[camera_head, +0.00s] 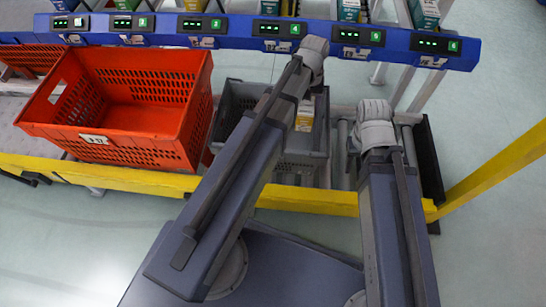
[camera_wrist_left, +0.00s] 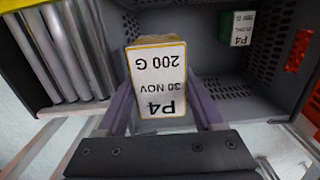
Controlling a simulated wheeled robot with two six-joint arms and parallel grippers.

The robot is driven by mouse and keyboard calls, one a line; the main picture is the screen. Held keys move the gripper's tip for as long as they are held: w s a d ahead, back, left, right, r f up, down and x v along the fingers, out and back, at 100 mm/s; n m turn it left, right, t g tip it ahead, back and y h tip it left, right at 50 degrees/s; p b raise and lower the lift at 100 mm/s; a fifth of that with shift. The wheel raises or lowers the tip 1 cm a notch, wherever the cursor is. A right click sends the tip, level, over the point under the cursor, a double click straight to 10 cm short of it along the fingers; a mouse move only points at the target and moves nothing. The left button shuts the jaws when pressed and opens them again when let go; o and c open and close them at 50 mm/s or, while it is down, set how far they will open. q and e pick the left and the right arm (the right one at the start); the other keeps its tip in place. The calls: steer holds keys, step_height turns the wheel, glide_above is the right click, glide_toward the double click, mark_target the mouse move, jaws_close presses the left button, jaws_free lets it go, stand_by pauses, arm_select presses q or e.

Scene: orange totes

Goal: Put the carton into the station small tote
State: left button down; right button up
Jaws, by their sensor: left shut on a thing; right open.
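The carton (camera_wrist_left: 160,85) is a small white box with yellow edges and a label reading P4, 30 NOV, 200 G. My left gripper (camera_wrist_left: 162,106) is shut on it, one finger at each side. The carton also shows in the head view (camera_head: 304,116) beside my left arm. The station small tote (camera_head: 232,100) is grey with perforated walls and partly hidden by that arm. In the left wrist view the carton appears over the tote (camera_wrist_left: 178,27); its height above the floor is unclear. My right gripper (camera_head: 354,152) is to the right of the tote, its fingers barely visible.
A second, green-and-white carton (camera_wrist_left: 237,28) is inside the grey tote. A large orange tote (camera_head: 135,118) stands to the left. Rollers (camera_head: 342,155) lie right of the grey tote. A blue rail (camera_head: 235,28) with displays runs behind, a yellow beam (camera_head: 310,200) in front.

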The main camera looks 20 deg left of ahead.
arm_select(q)
step_height(320, 180, down, 12)
steer(key=w+a+b, duration=0.1)
steer(key=b, duration=0.8)
steer(key=shift+r, duration=0.2)
arm_select(e)
step_height(320, 180, down, 12)
steer(key=shift+r, duration=0.2)
arm_select(q)
steer(key=shift+a+f, duration=0.1)
arm_select(e)
steer(key=shift+f, duration=0.1)
arm_select(q)
step_height(320, 180, down, 10)
steer(key=b, duration=1)
arm_select(e)
step_height(320, 180, down, 10)
steer(key=shift+r, duration=0.15)
arm_select(q)
steer(key=shift+f+b, duration=0.25)
steer(key=shift+b, duration=0.2)
arm_select(e)
steer(key=shift+f, duration=0.4)
arm_select(q)
steer(key=shift+c, duration=0.2)
jaws_free()
steer(key=shift+r, duration=0.2)
arm_select(e)
steer(key=shift+r, duration=0.2)
